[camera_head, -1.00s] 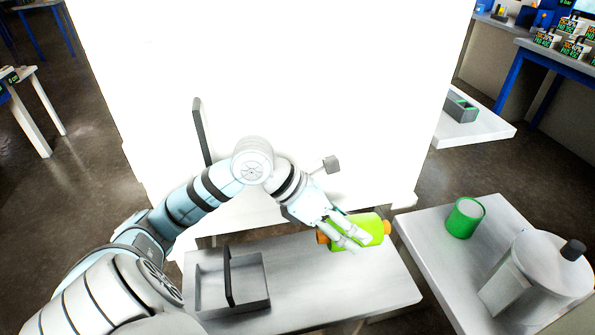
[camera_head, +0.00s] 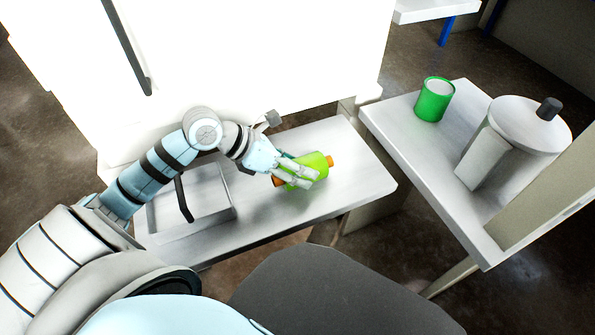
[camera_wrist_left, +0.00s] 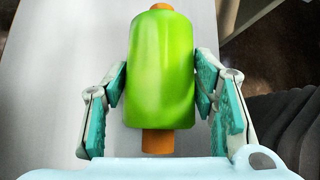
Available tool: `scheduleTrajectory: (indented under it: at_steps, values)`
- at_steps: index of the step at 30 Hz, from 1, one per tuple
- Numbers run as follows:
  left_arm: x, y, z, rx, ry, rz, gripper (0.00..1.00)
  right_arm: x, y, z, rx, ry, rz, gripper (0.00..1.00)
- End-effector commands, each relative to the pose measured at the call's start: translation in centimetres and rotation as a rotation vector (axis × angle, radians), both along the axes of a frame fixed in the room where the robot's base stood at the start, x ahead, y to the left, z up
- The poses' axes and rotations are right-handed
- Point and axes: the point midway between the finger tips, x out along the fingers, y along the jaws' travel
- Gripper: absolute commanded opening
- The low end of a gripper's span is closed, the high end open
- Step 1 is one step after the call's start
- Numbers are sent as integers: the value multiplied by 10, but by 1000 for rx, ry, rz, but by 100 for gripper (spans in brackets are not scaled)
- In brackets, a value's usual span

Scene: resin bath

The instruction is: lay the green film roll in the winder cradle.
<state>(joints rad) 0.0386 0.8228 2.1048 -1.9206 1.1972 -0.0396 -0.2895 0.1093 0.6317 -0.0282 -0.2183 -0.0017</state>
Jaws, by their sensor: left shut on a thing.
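The green film roll (camera_head: 306,170) has a bright green body and orange core ends. It is over the right half of the light grey bench (camera_head: 335,150). My left gripper (camera_head: 298,177) is shut on it, with fingers across the roll. In the left wrist view, the roll (camera_wrist_left: 163,70) lies lengthwise between the two teal-padded fingers of the gripper (camera_wrist_left: 163,92). I cannot tell whether the roll touches the bench or is slightly above it. I cannot make out a winder cradle for certain. My right gripper is not in view.
A shallow grey tray (camera_head: 236,205) with a dark upright bar stands at the bench's left. A second table (camera_head: 400,115) on the right holds a green can (camera_head: 434,99) and a large white lidded vessel (camera_head: 525,125). A large white panel (camera_head: 250,50) rises behind the bench.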

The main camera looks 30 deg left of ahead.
Motion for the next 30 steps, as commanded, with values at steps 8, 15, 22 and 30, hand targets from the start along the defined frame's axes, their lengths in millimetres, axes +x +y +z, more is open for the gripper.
scheduleTrajectory:
  at_steps: [8,15,22,30]
  values:
    - [0,0,-4,-1,-2,0,8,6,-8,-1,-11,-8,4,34]
    - [0,0,-7,1,-1,-1,73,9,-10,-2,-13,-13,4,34]
    - [0,0,-7,1,-1,-1,73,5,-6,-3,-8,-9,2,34]
    - [-7,9,6,8,1,0,73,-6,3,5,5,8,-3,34]
